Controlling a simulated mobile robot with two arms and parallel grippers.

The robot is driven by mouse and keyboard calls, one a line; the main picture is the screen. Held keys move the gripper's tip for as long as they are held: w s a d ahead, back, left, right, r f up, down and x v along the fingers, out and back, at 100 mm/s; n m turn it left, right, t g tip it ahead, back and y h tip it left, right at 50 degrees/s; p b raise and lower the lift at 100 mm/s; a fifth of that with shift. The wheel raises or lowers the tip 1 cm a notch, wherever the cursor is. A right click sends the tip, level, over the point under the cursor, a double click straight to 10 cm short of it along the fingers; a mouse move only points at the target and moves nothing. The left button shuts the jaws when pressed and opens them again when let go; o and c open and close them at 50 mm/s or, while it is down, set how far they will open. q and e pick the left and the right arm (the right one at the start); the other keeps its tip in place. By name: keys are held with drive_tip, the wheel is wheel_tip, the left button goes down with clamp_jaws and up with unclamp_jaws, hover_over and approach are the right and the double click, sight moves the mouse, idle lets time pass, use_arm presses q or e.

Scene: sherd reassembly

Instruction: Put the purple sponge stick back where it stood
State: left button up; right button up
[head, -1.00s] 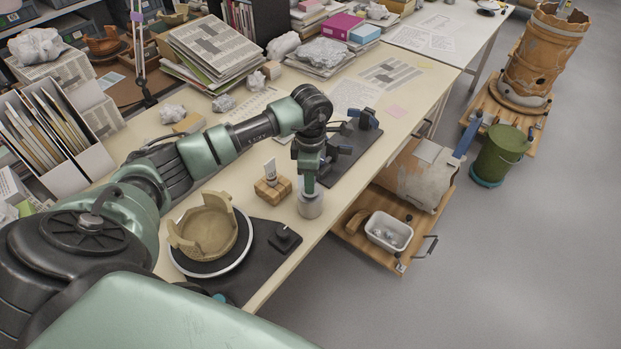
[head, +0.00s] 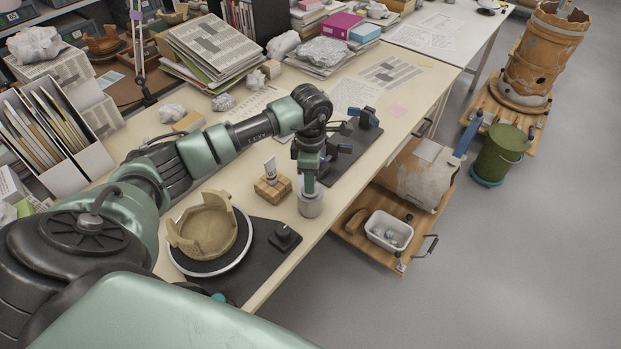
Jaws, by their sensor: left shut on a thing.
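My left gripper (head: 309,186) points down at the grey cup (head: 311,206) near the table's front edge. It is shut on a slim thing, taken to be the purple sponge stick. The fingers and the cup hide nearly all of it, so its colour and sponge end cannot be made out. The fingertips are at or just above the cup's mouth; I cannot tell whether the held thing touches the cup's bottom. My right gripper is out of view.
A wooden block with a tube (head: 271,183) stands just left of the cup. A tan partial pot (head: 209,231) sits on a round turntable further left. A dark mat with blue clamps (head: 367,118) lies behind the gripper.

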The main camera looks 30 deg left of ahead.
use_arm(q)
drive_tip(key=o, duration=1.1)
drive_tip(key=shift+c, duration=0.2)
wheel_tip(320, 180, up, 8)
drive_tip(key=shift+f+b, duration=0.1)
drive_tip(key=shift+b, duration=0.75)
